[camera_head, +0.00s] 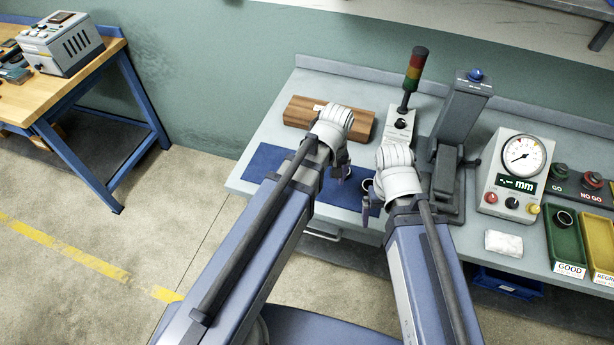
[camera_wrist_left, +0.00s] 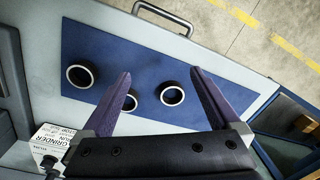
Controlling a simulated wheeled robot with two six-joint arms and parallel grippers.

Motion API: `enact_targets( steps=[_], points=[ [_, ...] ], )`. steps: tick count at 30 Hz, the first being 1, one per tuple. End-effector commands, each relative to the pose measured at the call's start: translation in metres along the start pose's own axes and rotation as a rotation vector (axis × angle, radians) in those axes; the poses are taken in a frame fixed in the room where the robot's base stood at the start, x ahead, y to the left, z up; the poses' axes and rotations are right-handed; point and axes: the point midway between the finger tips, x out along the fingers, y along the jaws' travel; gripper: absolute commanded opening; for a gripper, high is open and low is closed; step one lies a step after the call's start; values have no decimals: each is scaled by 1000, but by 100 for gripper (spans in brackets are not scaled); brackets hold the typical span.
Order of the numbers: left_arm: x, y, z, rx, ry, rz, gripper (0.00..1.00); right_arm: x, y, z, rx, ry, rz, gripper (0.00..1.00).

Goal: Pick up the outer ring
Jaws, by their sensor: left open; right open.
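Several dark rings with bright rims lie on the blue mat (camera_wrist_left: 215,95) in the left wrist view. One ring (camera_wrist_left: 172,94) shows between the fingers of my open, empty left gripper (camera_wrist_left: 160,74). A second ring (camera_wrist_left: 129,102) is partly hidden behind the left-hand finger. A third ring (camera_wrist_left: 81,76) lies apart, further left. I cannot tell which is the outer ring. In the head view, my left gripper (camera_head: 342,170) is over the mat (camera_head: 262,163). My right gripper (camera_head: 367,203) is open, low by the mat's right end, partly hidden by its wrist.
A wooden block (camera_head: 298,111) and a signal light (camera_head: 411,75) stand behind the mat. A grey press-like stand (camera_head: 459,115) and a dial gauge (camera_head: 518,165) are to the right. A green tray (camera_head: 564,245) holds a ring. A drawer handle (camera_wrist_left: 160,16) juts from the bench's front.

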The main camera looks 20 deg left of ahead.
Motion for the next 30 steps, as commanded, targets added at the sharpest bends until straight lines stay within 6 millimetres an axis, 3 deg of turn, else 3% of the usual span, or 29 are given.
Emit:
enact_targets(
  steps=[1,3,9,17,26,30],
  points=[
    [1,-3,-24,-141,-3,11,100,1,0,0,0,0,0,100],
    [2,-10,-46,-321,-6,23,100,1,0,0,0,0,0,100],
    [4,-26,-83,-665,-20,46,100,2,0,0,0,0,0,100],
    [6,-32,-91,-756,-23,51,100,4,0,0,0,0,0,100],
    [31,-29,-90,-752,-23,51,100,28,-3,-2,1,0,0,100],
    [32,-29,-89,-752,-23,51,100,29,-3,-2,1,0,0,100]
  ],
)
